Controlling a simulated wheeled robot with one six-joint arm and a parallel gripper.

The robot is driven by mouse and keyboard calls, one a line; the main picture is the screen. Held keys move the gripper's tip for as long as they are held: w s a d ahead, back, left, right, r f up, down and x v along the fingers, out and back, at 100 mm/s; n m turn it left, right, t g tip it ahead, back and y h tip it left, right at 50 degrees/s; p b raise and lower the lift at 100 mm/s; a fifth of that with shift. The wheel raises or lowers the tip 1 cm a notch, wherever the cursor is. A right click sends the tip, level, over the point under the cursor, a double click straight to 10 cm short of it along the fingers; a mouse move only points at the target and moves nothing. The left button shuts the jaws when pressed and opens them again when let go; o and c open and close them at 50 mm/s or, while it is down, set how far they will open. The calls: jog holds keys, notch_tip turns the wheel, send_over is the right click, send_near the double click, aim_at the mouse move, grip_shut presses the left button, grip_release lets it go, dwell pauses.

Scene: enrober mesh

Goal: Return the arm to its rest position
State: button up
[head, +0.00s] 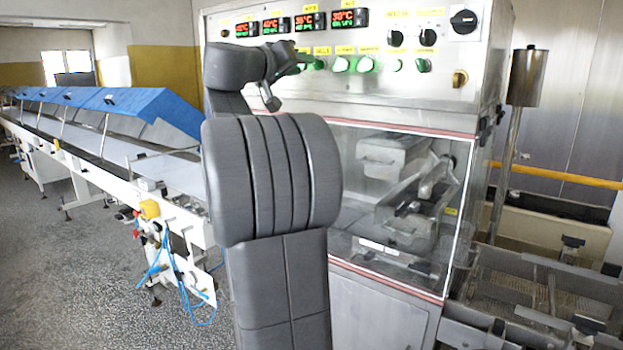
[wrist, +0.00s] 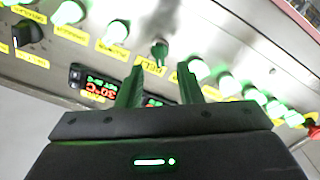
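My gripper shows in the wrist view (wrist: 160,88) with its two dark green fingers apart and nothing between them. It is in front of the control panel (wrist: 240,45), which appears upside down there. In the head view my grey arm stands up in the middle of the picture and bends at the top. The end of the arm (head: 285,72) is in front of the panel's left part, with its fingers too small to tell apart there. Whether it touches the panel cannot be told.
The steel machine's panel (head: 430,75) has lit red and green displays, black knobs and green-lit buttons. Below is a clear window (head: 400,190). A long conveyor (head: 130,175) with blue covers (head: 140,105) runs at left. Steel mesh frames (head: 520,290) stand at right. Grey floor (head: 80,270) is open at left.

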jog(key=p+x, duration=0.1)
jog(key=x, duration=0.4)
jog(key=shift+w+d, duration=0.15)
